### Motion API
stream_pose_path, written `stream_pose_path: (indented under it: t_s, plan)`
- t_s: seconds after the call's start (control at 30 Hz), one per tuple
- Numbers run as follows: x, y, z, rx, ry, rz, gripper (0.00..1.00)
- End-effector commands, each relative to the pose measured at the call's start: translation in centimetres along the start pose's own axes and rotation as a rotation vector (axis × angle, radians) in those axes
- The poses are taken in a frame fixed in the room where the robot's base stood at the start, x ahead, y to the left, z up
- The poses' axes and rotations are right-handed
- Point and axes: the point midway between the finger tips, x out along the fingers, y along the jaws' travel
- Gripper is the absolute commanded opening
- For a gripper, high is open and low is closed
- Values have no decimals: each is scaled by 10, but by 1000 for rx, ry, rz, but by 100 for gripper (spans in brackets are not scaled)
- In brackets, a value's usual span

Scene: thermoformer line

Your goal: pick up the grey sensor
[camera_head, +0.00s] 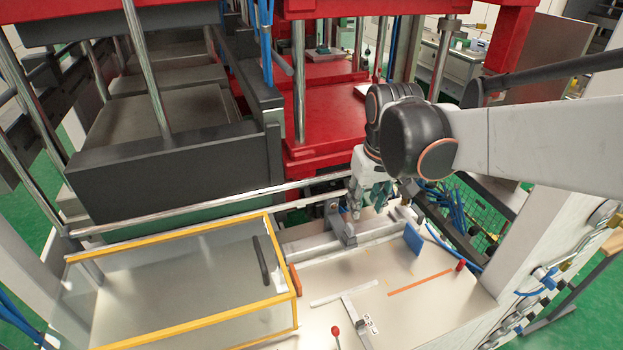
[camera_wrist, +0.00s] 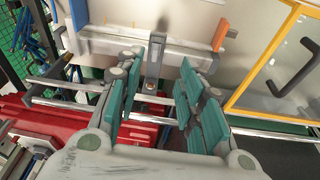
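A narrow grey part (camera_wrist: 153,62), which I take to be the grey sensor, stands on a metal rail at the edge of the pale worktop. In the head view a grey part (camera_head: 340,229) sits on the rail just below my gripper (camera_head: 366,203). In the wrist view my gripper (camera_wrist: 160,68) is open, with its teal finger pads wide apart. The grey part shows between the fingertips, with clear space on both sides and no visible contact. In the head view the fingertips are small and partly covered by my wrist.
A clear guard with a yellow frame (camera_head: 186,323) and black handle (camera_head: 262,261) stands to the left. A blue plate (camera_head: 413,239) stands on the worktop at right. The red press (camera_head: 330,118) rises behind. Two metal rods (camera_wrist: 70,84) cross below the fingers in the wrist view.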

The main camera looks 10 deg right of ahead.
Motion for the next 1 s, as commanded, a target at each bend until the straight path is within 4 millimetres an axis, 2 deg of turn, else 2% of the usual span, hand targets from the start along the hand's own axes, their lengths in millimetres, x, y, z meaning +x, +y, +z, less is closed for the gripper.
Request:
stream_pose_path:
  t_s: [0.03, 0.2, 0.4, 0.57, 0.67, 1.0]
  plan:
    - [-2, 2, -15, -9, -26, -4, 35]
    - [10, 6, -45, -37, -116, -18, 35]
    - [27, 8, -63, -60, -188, -30, 35]
    - [37, 9, -68, -68, -211, -35, 35]
    - [49, 9, -66, -69, -214, -36, 35]
    - [107, 7, -53, -68, -213, -35, 35]
